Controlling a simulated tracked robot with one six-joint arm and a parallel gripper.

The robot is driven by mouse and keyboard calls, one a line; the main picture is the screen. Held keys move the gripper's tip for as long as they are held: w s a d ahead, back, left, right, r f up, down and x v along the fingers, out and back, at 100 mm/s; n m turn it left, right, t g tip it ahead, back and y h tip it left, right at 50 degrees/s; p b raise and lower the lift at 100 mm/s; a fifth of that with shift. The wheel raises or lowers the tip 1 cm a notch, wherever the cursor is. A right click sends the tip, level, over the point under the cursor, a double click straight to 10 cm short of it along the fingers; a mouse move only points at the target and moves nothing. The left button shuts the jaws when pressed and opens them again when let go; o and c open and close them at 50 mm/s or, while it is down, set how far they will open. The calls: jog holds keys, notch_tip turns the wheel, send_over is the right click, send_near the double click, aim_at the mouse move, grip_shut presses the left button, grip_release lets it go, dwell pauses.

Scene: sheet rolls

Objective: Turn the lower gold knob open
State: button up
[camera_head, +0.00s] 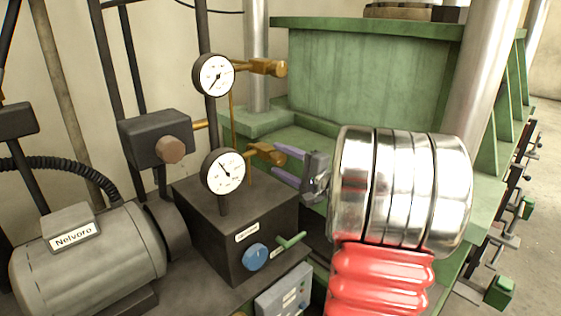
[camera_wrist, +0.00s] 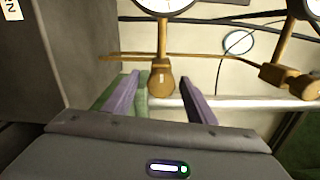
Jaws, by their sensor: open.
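The lower gold knob (camera_head: 268,154) sticks out to the right of the lower pressure gauge (camera_head: 223,171). My gripper (camera_head: 275,160) comes from the right with two purple fingers, open, its tips close to the knob's outer end. In the wrist view the lower gold knob (camera_wrist: 161,80) appears between the fingertips of my gripper (camera_wrist: 161,87), with a gap on each side. I cannot tell whether the tips reach past the knob's end. The upper gold knob (camera_head: 268,67) is beside the upper gauge (camera_head: 214,75); it also shows at the right of the wrist view (camera_wrist: 277,76).
A dark box (camera_head: 241,222) with a blue dial (camera_head: 255,257) and a green lever (camera_head: 291,241) stands below the gauges. A grey motor (camera_head: 90,262) is at the left. A green machine frame (camera_head: 370,75) stands behind my arm. A thin gold pipe links the gauges' fittings.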

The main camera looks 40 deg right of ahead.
jog(key=s, duration=1.3)
jog(key=shift+d, duration=0.15)
jog(key=w+a+f+n+g+y, duration=0.2)
jog(key=a+n+g+y, duration=0.15)
jog(key=a, duration=0.85)
jog(key=w+a+f+n+g+y, duration=0.2)
jog(key=a+n+g+y, duration=0.15)
jog(key=a, duration=0.75)
jog(key=s+a+f+n+g+h, duration=0.3)
jog(key=s+a+n+g+h, duration=0.2)
jog(key=s+a+n, duration=0.7)
jog(key=a+h, duration=0.2)
jog(key=shift+s+a+f+h, duration=0.2)
jog(key=shift+s+a+h, duration=0.1)
jog(key=shift+s, duration=0.1)
